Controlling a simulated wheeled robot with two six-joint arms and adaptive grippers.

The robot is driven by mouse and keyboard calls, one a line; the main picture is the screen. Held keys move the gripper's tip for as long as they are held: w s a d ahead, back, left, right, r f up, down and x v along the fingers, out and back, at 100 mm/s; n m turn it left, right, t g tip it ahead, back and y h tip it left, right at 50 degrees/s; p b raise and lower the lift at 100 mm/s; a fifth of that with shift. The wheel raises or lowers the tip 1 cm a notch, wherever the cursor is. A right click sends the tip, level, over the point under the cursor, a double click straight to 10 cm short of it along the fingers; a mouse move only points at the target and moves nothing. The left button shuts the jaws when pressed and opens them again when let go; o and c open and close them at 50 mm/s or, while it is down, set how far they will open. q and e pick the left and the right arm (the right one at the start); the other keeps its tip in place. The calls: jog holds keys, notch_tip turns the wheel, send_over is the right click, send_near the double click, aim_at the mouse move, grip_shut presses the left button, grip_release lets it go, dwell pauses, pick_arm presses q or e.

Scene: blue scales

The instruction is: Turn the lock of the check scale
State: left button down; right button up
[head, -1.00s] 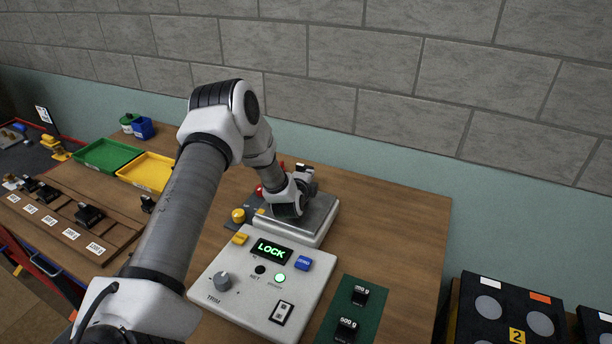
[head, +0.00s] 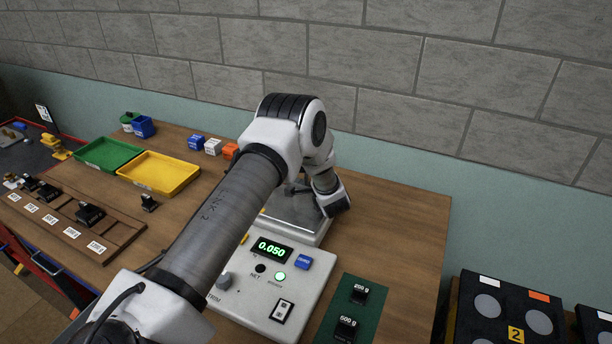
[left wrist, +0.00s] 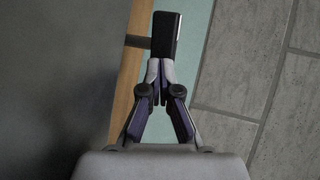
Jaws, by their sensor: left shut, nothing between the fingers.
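The check scale (head: 312,285) has a white console whose display (head: 271,249) reads 0.050, with a lit green light beside it. Its grey pan (head: 290,218) is behind the console, partly covered by my left arm. My left gripper is mostly hidden by its own wrist over the pan in the head view. In the left wrist view my left gripper (left wrist: 160,68) is shut and empty. A black block-like piece with a short side stem (left wrist: 165,35) is right at its fingertips. It may be the lock handle; I cannot tell if they touch. My right gripper is out of view.
A green mat (head: 342,328) with black weights lies right of the console. Blue, white and orange blocks (head: 213,146) stand behind my arm. Yellow (head: 160,187) and green (head: 108,167) trays and a weight rack (head: 75,217) are at the left. The wood at the right is bare.

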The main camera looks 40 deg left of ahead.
pick_arm(q)
jog(key=shift+w+f+n+g+y+b, duration=0.1)
jog(key=shift+w+n+g+y+b, duration=0.15)
jog(key=shift+n+g, duration=0.3)
jog(key=shift+w+n+g+y+b, duration=0.1)
jog(key=shift+w+n+g+y, duration=0.05)
jog(key=shift+n+g+y, duration=0.3)
jog(key=shift+w, duration=0.1)
jog(key=shift+w+b, duration=0.45)
jog(key=shift+w, duration=0.2)
jog(key=shift+w+a+b, duration=0.35)
jog(key=shift+w+b, duration=0.1)
jog(key=shift+w, duration=0.15)
jog(key=shift+w+a, duration=0.15)
dwell(0.9)
